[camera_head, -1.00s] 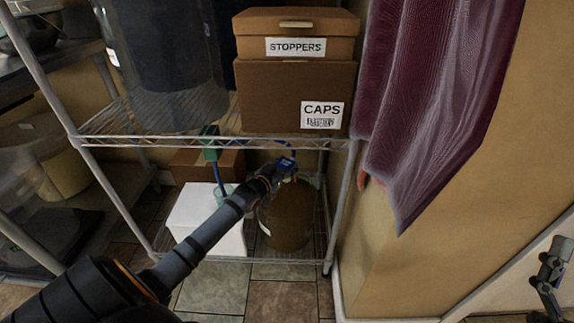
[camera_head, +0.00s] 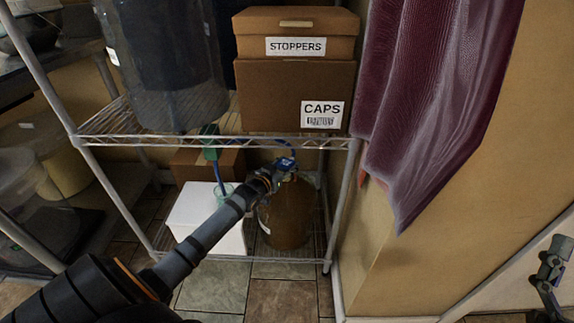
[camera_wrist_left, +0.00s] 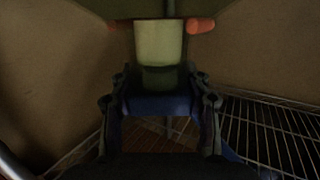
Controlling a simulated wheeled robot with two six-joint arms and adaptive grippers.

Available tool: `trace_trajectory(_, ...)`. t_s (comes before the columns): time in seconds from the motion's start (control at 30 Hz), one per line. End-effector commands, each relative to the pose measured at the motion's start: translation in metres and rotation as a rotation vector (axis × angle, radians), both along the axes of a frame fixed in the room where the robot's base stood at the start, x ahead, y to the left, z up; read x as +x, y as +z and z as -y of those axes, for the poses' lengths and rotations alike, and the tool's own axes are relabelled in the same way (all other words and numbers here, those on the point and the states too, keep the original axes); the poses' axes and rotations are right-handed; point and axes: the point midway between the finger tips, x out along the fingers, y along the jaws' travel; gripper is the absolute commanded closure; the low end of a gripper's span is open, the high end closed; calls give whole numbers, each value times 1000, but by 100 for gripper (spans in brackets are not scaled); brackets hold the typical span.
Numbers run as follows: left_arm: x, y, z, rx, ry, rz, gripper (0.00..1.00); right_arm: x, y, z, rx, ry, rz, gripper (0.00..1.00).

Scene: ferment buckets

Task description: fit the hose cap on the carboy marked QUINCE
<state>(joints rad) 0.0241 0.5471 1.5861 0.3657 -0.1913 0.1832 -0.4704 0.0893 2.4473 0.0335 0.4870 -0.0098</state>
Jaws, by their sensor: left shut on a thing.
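The brown carboy (camera_head: 287,220) stands upright on the low wire shelf. Its label is turned mostly away and I cannot read it. My left gripper (camera_head: 283,168) is at the carboy's top, shut on the blue hose cap (camera_head: 286,162). A blue hose curves up behind it. In the left wrist view the fingers (camera_wrist_left: 160,110) close around the blue cap (camera_wrist_left: 160,104), with a pale green cylinder (camera_wrist_left: 158,45) just beyond. I cannot tell whether the cap is seated on the neck. My right gripper (camera_head: 548,285) shows partly at the right edge; its jaws are unclear.
A white box (camera_head: 205,215) stands left of the carboy, with a blue hose (camera_head: 219,176) rising to a green clip (camera_head: 210,143). Above are a CAPS box (camera_head: 280,95), a STOPPERS box (camera_head: 270,30) and a dark vessel (camera_head: 165,65). A maroon cloth (camera_head: 435,100) hangs right.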

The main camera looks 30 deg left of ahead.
Motion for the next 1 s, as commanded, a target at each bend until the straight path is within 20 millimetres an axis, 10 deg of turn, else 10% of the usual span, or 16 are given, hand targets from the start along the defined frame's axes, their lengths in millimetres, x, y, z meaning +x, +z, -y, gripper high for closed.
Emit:
trace_trajectory(0.3,0,0,0,0,0,1,84,0,0,0,0,0,0,13)
trace_trajectory(0.33,0,0,0,0,0,1,51,0,0,0,0,0,0,13)
trace_trajectory(0.53,0,0,0,0,0,1,26,0,0,0,0,0,0,13)
trace_trajectory(1.0,-11,0,-1,5,0,-3,26,0,0,0,0,0,0,13)
